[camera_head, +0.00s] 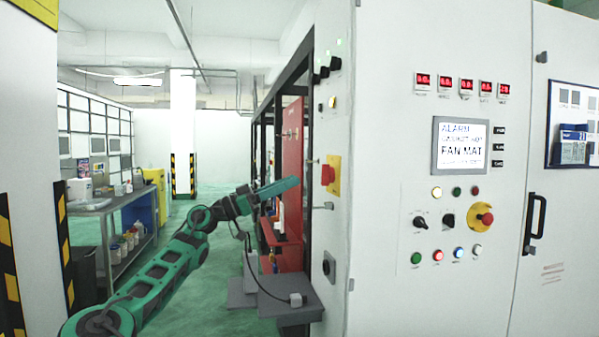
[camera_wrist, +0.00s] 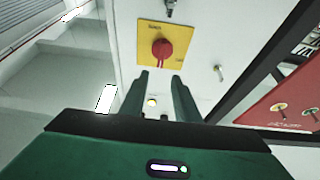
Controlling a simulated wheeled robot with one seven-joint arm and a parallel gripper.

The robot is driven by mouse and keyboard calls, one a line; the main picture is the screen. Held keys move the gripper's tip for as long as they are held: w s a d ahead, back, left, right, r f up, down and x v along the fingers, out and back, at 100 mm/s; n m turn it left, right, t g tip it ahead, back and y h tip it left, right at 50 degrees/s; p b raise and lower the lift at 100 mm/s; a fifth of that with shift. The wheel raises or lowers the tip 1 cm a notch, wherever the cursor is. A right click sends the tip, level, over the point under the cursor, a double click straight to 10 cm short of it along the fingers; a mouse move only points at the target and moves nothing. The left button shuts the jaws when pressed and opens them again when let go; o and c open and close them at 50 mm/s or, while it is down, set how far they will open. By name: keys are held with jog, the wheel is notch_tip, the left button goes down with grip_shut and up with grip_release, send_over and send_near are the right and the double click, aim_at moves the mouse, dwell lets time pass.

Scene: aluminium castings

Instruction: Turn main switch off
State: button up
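The main switch, a red rotary handle (camera_head: 327,174) on a yellow plate (camera_head: 336,181), sits on the narrow left side of the white cabinet. In the wrist view the red handle (camera_wrist: 162,48) is on its yellow plate (camera_wrist: 185,43), just beyond the fingertips. My gripper (camera_head: 299,181) points right towards the switch, with a small gap between them. In the wrist view my gripper (camera_wrist: 160,75) has its two green fingers apart and nothing between them. The fingers do not appear to touch the handle. The handle's exact angle is hard to tell.
The cabinet front (camera_head: 400,280) carries red displays, a screen (camera_head: 460,145), buttons and a red emergency stop (camera_head: 486,218) on yellow. A red panel (camera_head: 292,145) and grey ledge (camera_head: 290,312) stand near my arm. A workbench (camera_head: 110,215) is at left; green floor lies between.

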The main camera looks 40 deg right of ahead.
aim_at(322, 167)
jog(key=x, duration=1)
jog(key=shift+d+r, duration=0.1)
jog(key=shift+c, duration=0.6)
